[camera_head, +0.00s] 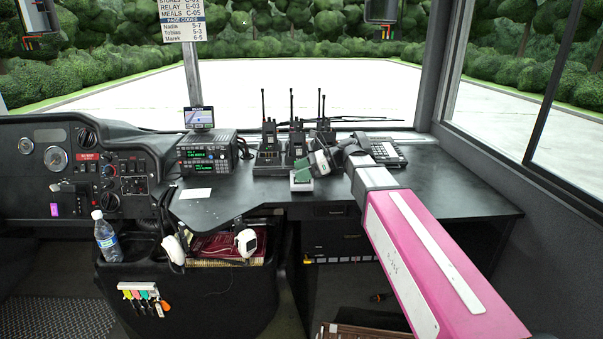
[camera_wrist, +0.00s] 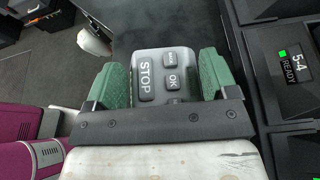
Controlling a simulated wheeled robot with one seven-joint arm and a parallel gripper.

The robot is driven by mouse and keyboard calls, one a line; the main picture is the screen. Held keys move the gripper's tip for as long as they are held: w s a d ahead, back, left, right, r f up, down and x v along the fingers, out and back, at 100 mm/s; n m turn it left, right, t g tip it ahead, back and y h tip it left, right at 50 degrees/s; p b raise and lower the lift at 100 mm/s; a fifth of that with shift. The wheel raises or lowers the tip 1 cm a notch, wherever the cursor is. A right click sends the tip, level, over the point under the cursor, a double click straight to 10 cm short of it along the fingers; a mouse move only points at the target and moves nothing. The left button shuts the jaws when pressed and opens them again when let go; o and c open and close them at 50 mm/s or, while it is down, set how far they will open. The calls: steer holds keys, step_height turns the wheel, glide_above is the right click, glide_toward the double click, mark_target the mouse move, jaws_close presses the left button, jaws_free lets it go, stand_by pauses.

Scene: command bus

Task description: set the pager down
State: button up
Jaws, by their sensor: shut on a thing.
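The pager is a pale grey handset with dark STOP and OK keys (camera_wrist: 165,62). In the wrist view my gripper (camera_wrist: 164,82) has its two green finger pads on either side of the pager, shut on it. In the head view the pager (camera_head: 301,184) is at the end of my arm, with my gripper (camera_head: 306,180) over the dark desk (camera_head: 370,205), just in front of the radios. Its underside is hidden, so I cannot tell whether it touches the desk.
Several upright radios (camera_head: 296,145) stand in chargers behind the pager. A dark unit marked "5-4 READY" (camera_wrist: 298,70) is at right in the wrist view. A desk phone (camera_head: 388,153) and a radio console (camera_head: 205,155) flank them. A white card (camera_head: 195,193) lies left; desk between is clear.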

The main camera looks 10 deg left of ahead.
steer(key=shift+f, duration=0.3)
steer(key=o, duration=1.3)
steer(key=shift+o, duration=0.2)
steer(key=v, duration=1.2)
steer(key=shift+r, duration=0.1)
